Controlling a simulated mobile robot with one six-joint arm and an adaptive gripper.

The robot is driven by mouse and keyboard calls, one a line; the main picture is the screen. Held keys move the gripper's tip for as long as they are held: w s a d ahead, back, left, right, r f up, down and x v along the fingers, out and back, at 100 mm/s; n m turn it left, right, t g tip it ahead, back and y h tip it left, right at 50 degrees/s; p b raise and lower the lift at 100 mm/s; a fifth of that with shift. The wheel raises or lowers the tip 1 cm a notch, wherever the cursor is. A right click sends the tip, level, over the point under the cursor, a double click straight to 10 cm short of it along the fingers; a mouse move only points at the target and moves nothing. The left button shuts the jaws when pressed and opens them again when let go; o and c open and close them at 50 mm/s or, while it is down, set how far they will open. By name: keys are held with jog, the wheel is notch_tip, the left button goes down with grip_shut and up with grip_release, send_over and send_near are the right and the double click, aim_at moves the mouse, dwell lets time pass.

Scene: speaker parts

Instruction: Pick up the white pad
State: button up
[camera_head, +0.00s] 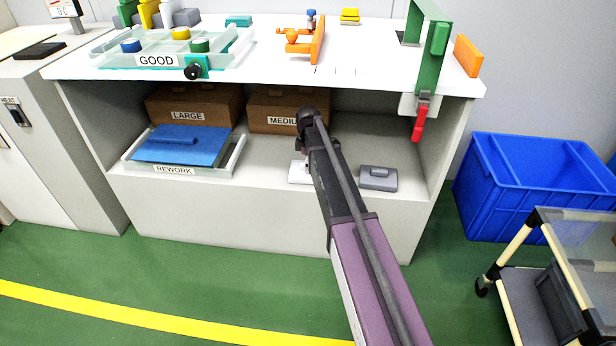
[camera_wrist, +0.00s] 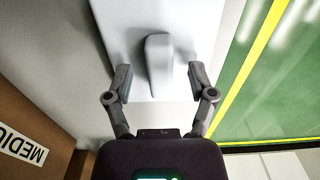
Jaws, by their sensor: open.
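The white pad (camera_head: 298,174), a flat plate with a raised block on top, lies on the lower shelf of the bench. In the head view my arm and gripper (camera_head: 302,148) hide part of it. In the wrist view the white pad (camera_wrist: 118,32) fills the upper middle, with its raised block upright in the picture. My gripper (camera_wrist: 159,80) is open and empty. Its two fingers stand left and right of the block, with a gap on each side. The height of the fingertips over the plate is hard to tell.
A grey pad (camera_head: 378,179) lies to the right on the shelf. The REWORK tray (camera_head: 240,154) with a blue pad (camera_head: 180,145) is at the left. LARGE (camera_head: 165,101) and MEDIUM (camera_head: 262,101) boxes stand behind. The white bench top (camera_head: 370,60) overhangs the shelf.

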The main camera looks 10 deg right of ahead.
jog(key=shift+f, duration=0.2)
dwell(0.5)
grip_shut()
